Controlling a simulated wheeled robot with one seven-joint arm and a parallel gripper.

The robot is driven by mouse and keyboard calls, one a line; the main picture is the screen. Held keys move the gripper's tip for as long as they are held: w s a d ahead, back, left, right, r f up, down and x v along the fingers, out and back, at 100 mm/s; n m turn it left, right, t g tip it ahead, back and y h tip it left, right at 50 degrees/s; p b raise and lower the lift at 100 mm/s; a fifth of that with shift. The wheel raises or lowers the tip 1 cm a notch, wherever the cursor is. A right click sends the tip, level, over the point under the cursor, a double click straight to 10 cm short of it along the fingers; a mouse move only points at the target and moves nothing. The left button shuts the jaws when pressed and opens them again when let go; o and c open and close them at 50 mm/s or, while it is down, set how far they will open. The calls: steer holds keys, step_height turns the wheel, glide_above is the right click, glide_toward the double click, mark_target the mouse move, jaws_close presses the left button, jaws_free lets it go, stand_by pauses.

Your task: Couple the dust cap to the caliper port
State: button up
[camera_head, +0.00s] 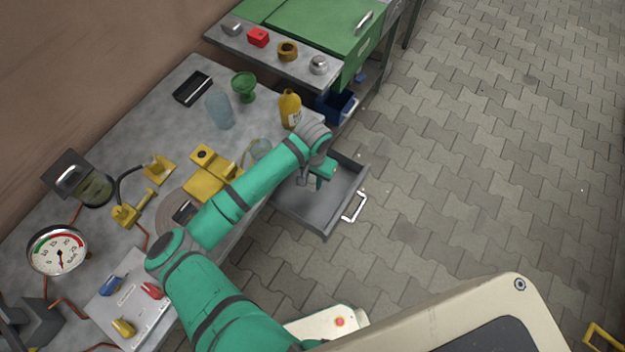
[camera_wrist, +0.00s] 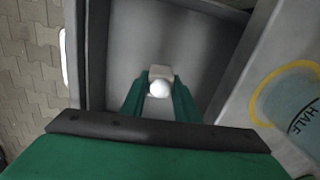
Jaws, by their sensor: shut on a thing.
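My gripper (camera_head: 312,181) is over the open grey drawer (camera_head: 345,185) at the table's right edge. In the wrist view my gripper (camera_wrist: 160,94) has its two green fingers shut on a small pale piece (camera_wrist: 159,87) with a round white end. This piece may be the dust cap; its far side is hidden. A yellow block assembly (camera_head: 205,184) with a dark round opening on top sits mid-table and may be the caliper. Yellow fittings (camera_head: 127,215) with a black hose stand left of it. I cannot tell which opening is the port.
A yellow bottle (camera_head: 290,110), green goblet (camera_head: 244,86) and bluish cup (camera_head: 220,110) stand at the table's back. A pressure gauge (camera_head: 58,250) is at the left. A shelf (camera_head: 275,55) holds several small parts. The drawer floor looks empty; paved floor lies right.

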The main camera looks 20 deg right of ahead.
steer(key=s+a+r, duration=0.6)
steer(key=s+r, duration=0.2)
steer(key=s, duration=0.3)
steer(key=shift+s+r, duration=0.25)
steer(key=shift+r, duration=0.1)
